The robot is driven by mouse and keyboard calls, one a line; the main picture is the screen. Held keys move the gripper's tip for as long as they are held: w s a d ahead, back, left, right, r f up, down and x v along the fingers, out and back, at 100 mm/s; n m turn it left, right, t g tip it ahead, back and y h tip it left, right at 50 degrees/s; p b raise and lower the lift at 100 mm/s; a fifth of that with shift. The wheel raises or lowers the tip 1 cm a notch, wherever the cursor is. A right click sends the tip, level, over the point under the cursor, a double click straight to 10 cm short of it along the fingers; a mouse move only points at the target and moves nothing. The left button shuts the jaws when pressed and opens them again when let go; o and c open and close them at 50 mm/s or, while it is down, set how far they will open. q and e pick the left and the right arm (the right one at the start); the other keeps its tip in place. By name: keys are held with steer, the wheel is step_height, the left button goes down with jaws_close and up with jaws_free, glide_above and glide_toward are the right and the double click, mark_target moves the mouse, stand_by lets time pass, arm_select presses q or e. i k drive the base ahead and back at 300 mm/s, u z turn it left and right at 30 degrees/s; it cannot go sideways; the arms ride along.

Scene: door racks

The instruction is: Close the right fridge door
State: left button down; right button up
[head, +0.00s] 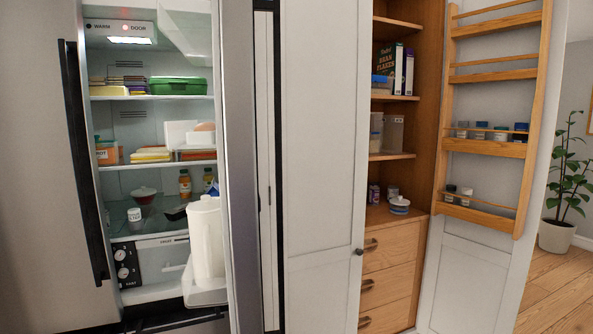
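The fridge stands at the left of the head view. Its right fridge door (242,160) is swung open toward me and shows nearly edge-on as a tall grey strip. A door bin (205,296) on its inner side holds a white jug (206,240). The left fridge door (35,190) is grey, with a long black handle (86,160), and looks shut. The lit interior (150,60) shows between the two doors. The right door's outer face and any handle on it are hidden. Neither of my grippers is in view.
Food boxes and jars, including a green container (178,86), stand on the fridge shelves. To the right are a white cabinet door (322,180) and an open wooden pantry with drawers (390,262). An open door rack (490,140) holds small jars. A potted plant (557,236) stands far right.

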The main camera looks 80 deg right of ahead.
mark_target(229, 47)
steer(key=k, duration=0.5)
steer(key=z, duration=2.1)
steer(key=i, duration=1)
steer(key=z, duration=0.05)
steer(key=k, duration=1)
steer(key=z, duration=2.2)
steer(key=i, duration=0.8)
steer(key=u, duration=2.15)
